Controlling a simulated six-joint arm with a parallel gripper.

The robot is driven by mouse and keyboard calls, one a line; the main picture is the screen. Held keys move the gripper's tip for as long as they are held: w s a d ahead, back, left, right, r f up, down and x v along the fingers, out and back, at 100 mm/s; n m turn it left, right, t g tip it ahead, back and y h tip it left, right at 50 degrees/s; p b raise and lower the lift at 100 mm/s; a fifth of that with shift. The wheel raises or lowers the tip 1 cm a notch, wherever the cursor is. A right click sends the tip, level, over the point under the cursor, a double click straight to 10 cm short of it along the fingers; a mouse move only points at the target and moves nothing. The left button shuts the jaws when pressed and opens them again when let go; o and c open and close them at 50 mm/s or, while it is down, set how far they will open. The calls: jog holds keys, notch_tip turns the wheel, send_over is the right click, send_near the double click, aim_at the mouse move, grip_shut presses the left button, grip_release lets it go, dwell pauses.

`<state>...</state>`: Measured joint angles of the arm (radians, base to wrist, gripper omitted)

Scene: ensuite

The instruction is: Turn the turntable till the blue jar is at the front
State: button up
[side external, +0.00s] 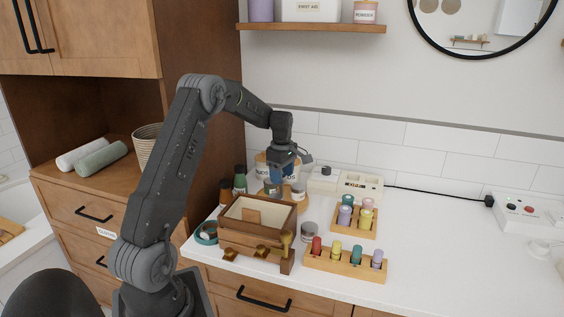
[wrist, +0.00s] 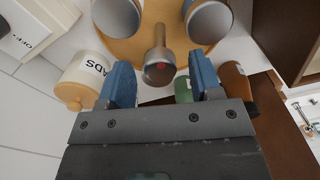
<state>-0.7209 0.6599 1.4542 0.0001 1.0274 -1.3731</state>
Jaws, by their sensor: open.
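The turntable (wrist: 130,47) is a round, light wooden disc at the top of the wrist view.
A wooden box (side external: 258,212) stands in front. A jar labelled with "ADS" (wrist: 82,78), a green bottle (side external: 240,178) and a brown bottle (side external: 225,192) stand close by. Racks with coloured rolls (side external: 345,262) and (side external: 355,217) sit to the right.

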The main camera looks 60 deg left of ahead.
notch_tip(320, 180, up, 14)
jog(key=shift+f, duration=0.2)
jog(key=shift+d, duration=0.1)
dwell(0.4)
jog(key=s+d+r+m+t+y, duration=0.1)
jog(key=s+d+r+m, duration=0.3)
jog(key=d, duration=0.6)
jog(key=s+d+r+m+t, duration=0.1)
jog(key=d+r+m, duration=0.2)
jog(key=d+m, duration=0.55)
jog(key=s+d+f+m+t, duration=0.1)
jog(key=s+d+f+m, duration=0.1)
jog(key=s+d+m, duration=0.3)
jog(key=s+d+f+m+t+h, duration=0.1)
jog(key=s+d+f+m+t, duration=0.1)
jog(key=s+d+m, duration=0.4)
jog(key=s+d+f, duration=0.1)
jog(key=s+d, duration=0.4)
jog(key=shift+f+t, duration=0.3)
